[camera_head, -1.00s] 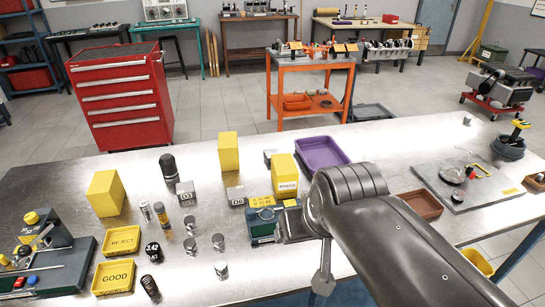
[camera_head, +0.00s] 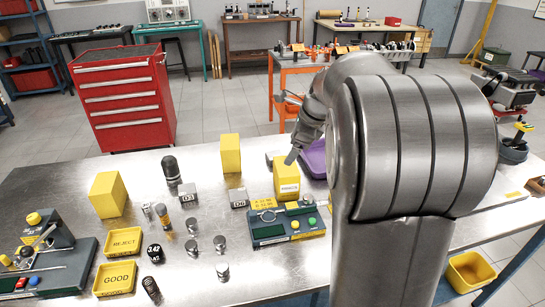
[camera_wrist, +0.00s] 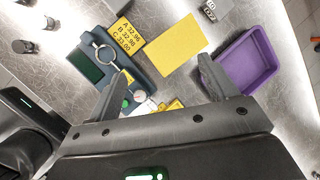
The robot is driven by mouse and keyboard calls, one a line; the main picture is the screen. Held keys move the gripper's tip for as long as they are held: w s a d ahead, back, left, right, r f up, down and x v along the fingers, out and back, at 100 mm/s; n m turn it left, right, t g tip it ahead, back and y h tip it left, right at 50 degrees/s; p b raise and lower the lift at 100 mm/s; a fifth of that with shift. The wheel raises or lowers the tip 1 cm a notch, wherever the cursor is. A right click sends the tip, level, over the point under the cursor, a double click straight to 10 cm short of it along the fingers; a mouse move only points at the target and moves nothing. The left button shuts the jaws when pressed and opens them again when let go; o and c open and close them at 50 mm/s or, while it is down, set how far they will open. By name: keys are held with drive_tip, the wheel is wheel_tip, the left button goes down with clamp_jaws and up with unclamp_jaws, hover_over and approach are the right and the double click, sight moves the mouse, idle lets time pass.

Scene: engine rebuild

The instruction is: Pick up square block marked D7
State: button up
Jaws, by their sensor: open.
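A small grey square block (camera_wrist: 209,10) shows at the top edge of the wrist view, its mark small and seemingly D7. In the head view a grey block (camera_head: 270,158) is partly hidden behind the tall yellow block (camera_head: 286,178), beside the purple tray. Two other grey square blocks stand to the left, one (camera_head: 187,190) seemingly marked D3 and one (camera_head: 238,198) seemingly D8. My gripper (camera_wrist: 160,73) is open and empty, above the bench near the yellow block and the gauge device. In the head view its tip (camera_head: 291,156) appears at the yellow block's top.
The purple tray (camera_wrist: 274,60) lies right of the yellow block. The green-blue gauge device (camera_head: 268,240) stands in front of it. Another tall yellow block (camera_head: 230,154) and several metal cylinders stand left. REJECT (camera_head: 124,254) and GOOD (camera_head: 114,291) trays lie front left. My arm hides the bench's right.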

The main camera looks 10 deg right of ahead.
drive_tip(key=w+f+m, duration=0.1)
drive_tip(key=w+m, duration=0.1)
drive_tip(key=w, duration=0.1)
drive_tip(key=w+f+m, duration=0.2)
drive_tip(key=w, duration=0.2)
drive_tip(key=w+d+f+m+h, duration=0.1)
drive_tip(key=w+m, duration=0.2)
drive_tip(key=shift+w+d+f, duration=0.1)
drive_tip(key=shift+w+f, duration=0.05)
drive_tip(key=shift+w, duration=0.2)
drive_tip(key=w+a+f+m+h, duration=0.1)
drive_tip(key=w+a+f+m, duration=0.15)
drive_tip(key=w+m, duration=0.35)
drive_tip(key=n, duration=0.1)
hover_over(275, 153)
drive_tip(key=s, duration=0.3)
drive_tip(key=f, duration=0.6)
drive_tip(key=shift+a, duration=0.4)
drive_tip(key=x, duration=0.3)
drive_tip(key=d+x, duration=0.1)
drive_tip(key=x, duration=0.1)
drive_tip(key=shift+s+a+f, duration=0.1)
drive_tip(key=shift+s+f, duration=0.05)
drive_tip(key=shift+f, duration=0.05)
drive_tip(key=shift+c, duration=0.6)
drive_tip(key=c, duration=1)
drive_tip(key=shift+r, duration=0.1)
drive_tip(key=shift+c, duration=0.6)
